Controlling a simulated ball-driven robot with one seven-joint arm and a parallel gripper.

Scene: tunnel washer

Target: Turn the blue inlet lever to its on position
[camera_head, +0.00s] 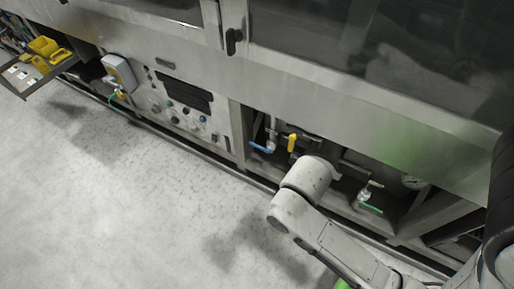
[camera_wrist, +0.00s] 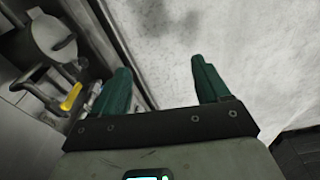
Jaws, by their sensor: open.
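The blue inlet lever (camera_head: 262,147) is low in the open bay of the washer in the head view, on a pipe left of a yellow lever (camera_head: 292,142). I cannot make out the blue lever in the wrist view. My gripper (camera_wrist: 161,75) shows in the wrist view with two green fingers spread apart and nothing between them. It points past the washer's lower edge toward the floor. The yellow lever (camera_wrist: 71,97) is left of the fingers there, apart from them.
A green lever (camera_head: 370,208) and a round gauge (camera_head: 414,182) sit in the bay further right. A control panel (camera_head: 185,108) is left of the bay. A tray with yellow items (camera_head: 45,58) stands at far left. The speckled floor (camera_head: 110,200) in front is clear.

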